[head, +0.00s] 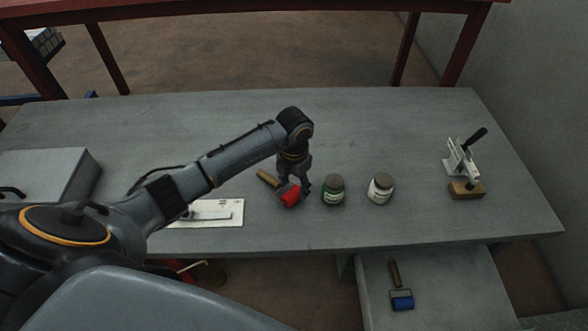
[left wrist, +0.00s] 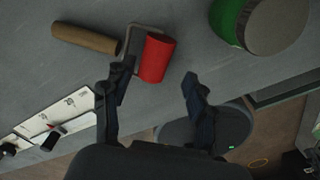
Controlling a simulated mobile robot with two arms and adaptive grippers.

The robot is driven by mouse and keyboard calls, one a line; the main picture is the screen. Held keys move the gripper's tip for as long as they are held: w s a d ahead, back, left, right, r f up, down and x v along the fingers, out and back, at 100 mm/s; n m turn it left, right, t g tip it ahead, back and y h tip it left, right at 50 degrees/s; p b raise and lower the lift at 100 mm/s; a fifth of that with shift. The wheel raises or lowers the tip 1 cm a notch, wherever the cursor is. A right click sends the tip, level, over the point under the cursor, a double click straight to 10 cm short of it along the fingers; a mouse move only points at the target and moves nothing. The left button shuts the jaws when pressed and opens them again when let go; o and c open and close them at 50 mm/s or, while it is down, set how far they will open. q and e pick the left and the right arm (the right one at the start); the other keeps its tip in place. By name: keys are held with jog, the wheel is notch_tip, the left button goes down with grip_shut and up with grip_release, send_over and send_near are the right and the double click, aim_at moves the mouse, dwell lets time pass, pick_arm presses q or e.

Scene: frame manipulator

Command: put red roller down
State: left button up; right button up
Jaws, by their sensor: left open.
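The red roller (head: 291,196) lies on the grey table, with its wooden handle (head: 267,179) pointing up and left. In the left wrist view the red roller (left wrist: 157,58) and its handle (left wrist: 86,38) show beyond the fingers. My left gripper (head: 292,186) is right at the roller in the head view. In the left wrist view its two fingers (left wrist: 152,92) stand wide apart, and the left fingertip is close to the roller's metal frame. I cannot tell whether it touches. My right gripper is not in view.
A green jar (head: 333,190) stands just right of the roller, with a white jar (head: 380,189) beyond it. A white card (head: 226,213) lies to the left. The table's back is clear.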

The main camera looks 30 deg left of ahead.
pick_arm(q)
notch_tip(320, 180, up, 8)
jog(key=p, duration=0.1)
jog(key=shift+f, duration=0.2)
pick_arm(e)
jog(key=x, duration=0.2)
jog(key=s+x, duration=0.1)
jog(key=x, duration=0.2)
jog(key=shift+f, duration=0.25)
